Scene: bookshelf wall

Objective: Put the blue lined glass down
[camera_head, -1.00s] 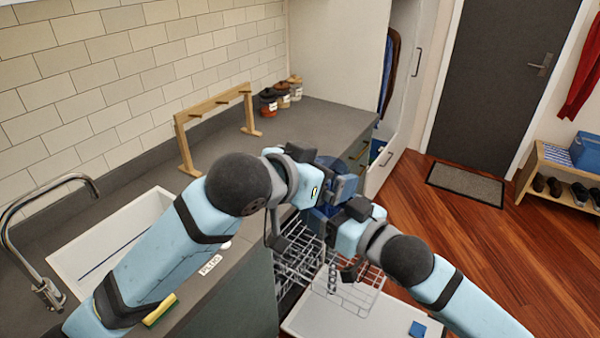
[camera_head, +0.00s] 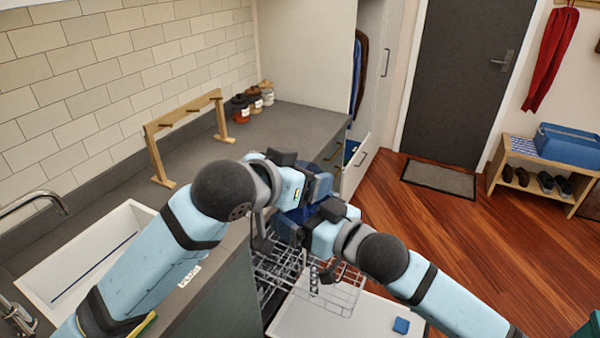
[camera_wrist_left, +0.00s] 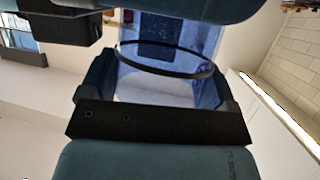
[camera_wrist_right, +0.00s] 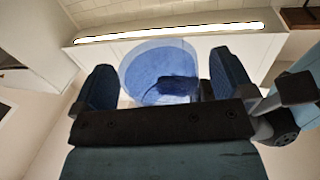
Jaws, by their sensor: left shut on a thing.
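The blue lined glass (camera_head: 300,214) is see-through blue and mostly hidden behind my grippers in the head view. My left gripper (camera_head: 316,186) is shut on it. In the left wrist view the glass (camera_wrist_left: 165,85) sits between that gripper's fingers, with a dark band around it. My right gripper (camera_head: 304,226) is close by, on the lower right side. In the right wrist view the glass (camera_wrist_right: 158,72) shows between its spread fingers, with a gap at the right finger. The glass is held above the dishwasher rack (camera_head: 335,290).
A white sink (camera_head: 90,255) is at left. The open dishwasher door (camera_head: 345,325) carries a small blue block (camera_head: 401,325).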

